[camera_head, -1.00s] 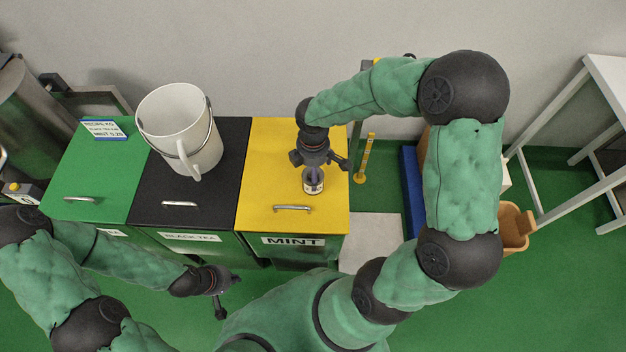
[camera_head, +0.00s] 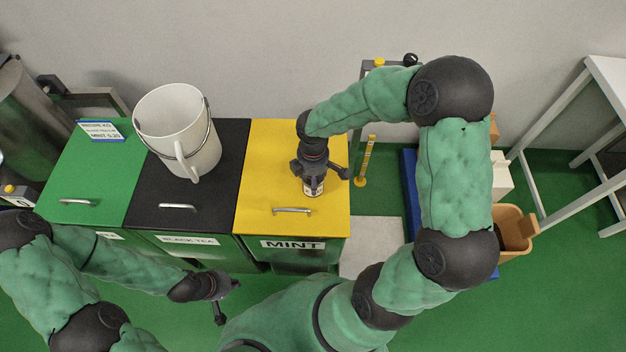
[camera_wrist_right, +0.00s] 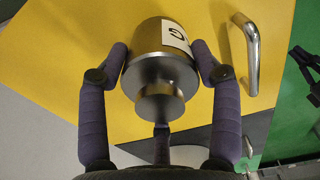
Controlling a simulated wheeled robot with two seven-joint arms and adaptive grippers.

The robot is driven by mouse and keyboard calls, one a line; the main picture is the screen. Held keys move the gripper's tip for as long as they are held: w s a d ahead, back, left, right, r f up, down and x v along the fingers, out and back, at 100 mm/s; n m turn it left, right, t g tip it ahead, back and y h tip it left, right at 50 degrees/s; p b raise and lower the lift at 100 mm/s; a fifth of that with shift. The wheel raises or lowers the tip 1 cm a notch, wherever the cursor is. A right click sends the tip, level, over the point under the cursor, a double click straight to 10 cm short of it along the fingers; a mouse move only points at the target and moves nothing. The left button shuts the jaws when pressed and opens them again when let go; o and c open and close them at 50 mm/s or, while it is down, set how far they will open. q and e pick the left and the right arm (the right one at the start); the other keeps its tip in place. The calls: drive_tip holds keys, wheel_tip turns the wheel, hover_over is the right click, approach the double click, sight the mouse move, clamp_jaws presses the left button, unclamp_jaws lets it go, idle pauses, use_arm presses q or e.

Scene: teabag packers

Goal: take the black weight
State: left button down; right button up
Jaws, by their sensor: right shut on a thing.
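The weight is a dark grey metal cylinder (camera_wrist_right: 160,65) with a knob and a white label, over the yellow MINT lid. In the head view only its lower, pale-labelled part (camera_head: 313,190) shows under my right gripper (camera_head: 312,180). In the right wrist view my right gripper (camera_wrist_right: 160,52) has purple fingers on both sides of the weight, shut on it. I cannot tell whether the weight still touches the lid. My left gripper (camera_head: 229,298) is empty at the lower left, its fingers spread apart, in front of the bins.
The yellow MINT lid (camera_head: 270,160) has a metal handle (camera_head: 292,210) just in front of the weight. A white bucket (camera_head: 178,125) stands on the black lid (camera_head: 222,190). A green lid (camera_head: 85,165) lies left. An orange bin (camera_head: 514,230) and white table (camera_head: 608,85) are at right.

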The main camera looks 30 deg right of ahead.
drive_tip(key=shift+w+r, duration=0.15)
drive_tip(key=shift+r, duration=0.05)
drive_tip(key=shift+r, duration=0.3)
wheel_tip(320, 180, up, 3)
drive_tip(key=shift+a+r+p, duration=0.15)
drive_tip(key=shift+p, duration=0.85)
drive_tip(key=s+a+r+p, duration=0.3)
drive_tip(key=s+a+r, duration=0.6)
drive_tip(key=s, duration=0.1)
drive_tip(key=shift+s+p, duration=0.25)
drive_tip(key=shift+p, duration=0.1)
